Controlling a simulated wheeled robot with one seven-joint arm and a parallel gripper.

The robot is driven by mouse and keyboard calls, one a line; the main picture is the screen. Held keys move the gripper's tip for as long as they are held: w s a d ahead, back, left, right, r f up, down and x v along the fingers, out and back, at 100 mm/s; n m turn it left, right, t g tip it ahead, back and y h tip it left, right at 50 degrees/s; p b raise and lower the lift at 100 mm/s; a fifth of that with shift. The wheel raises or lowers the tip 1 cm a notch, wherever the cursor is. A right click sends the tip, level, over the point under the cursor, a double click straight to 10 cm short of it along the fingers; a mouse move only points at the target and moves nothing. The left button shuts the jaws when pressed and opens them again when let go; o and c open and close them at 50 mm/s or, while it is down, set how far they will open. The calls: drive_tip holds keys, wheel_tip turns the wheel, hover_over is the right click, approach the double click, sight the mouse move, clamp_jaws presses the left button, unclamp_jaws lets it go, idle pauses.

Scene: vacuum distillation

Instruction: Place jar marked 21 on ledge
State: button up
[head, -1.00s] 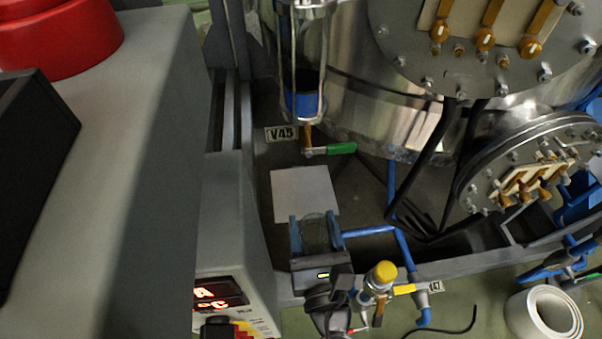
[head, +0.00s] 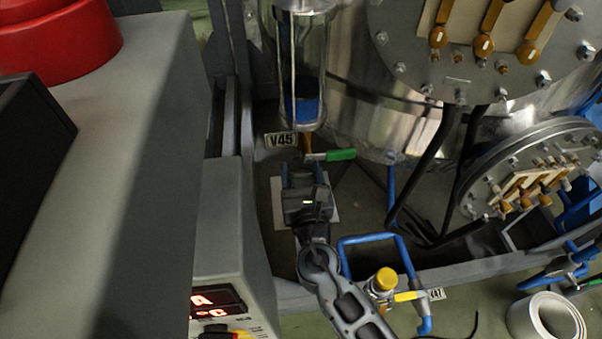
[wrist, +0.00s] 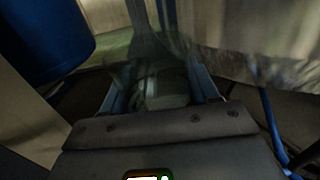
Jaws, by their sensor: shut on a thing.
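My gripper (head: 303,184) is shut on a clear glass jar (wrist: 162,88). In the wrist view the jar sits between the two blue fingers and is dim and blurred. In the head view the gripper body and fingers hide most of the jar, and no number on it can be read. The gripper is over a pale square plate (head: 279,216) on the dark ledge (head: 355,215) below the V45 label. I cannot tell whether the jar touches the plate.
The green-handled valve (head: 330,156) and a glass vessel with blue contents (head: 302,108) are just above and behind the gripper. A steel tank (head: 375,110) stands to the right. A blue pipe (head: 370,238) and a yellow-capped valve (head: 385,279) are near my arm. A grey cabinet (head: 140,190) fills the left.

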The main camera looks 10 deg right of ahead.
drive_tip(key=shift+f, duration=0.2)
drive_tip(key=shift+f, duration=0.15)
drive_tip(key=o, duration=1.1)
drive_tip(key=shift+o, duration=0.2)
drive_tip(key=shift+r, duration=0.3)
drive_tip(key=s, duration=1.2)
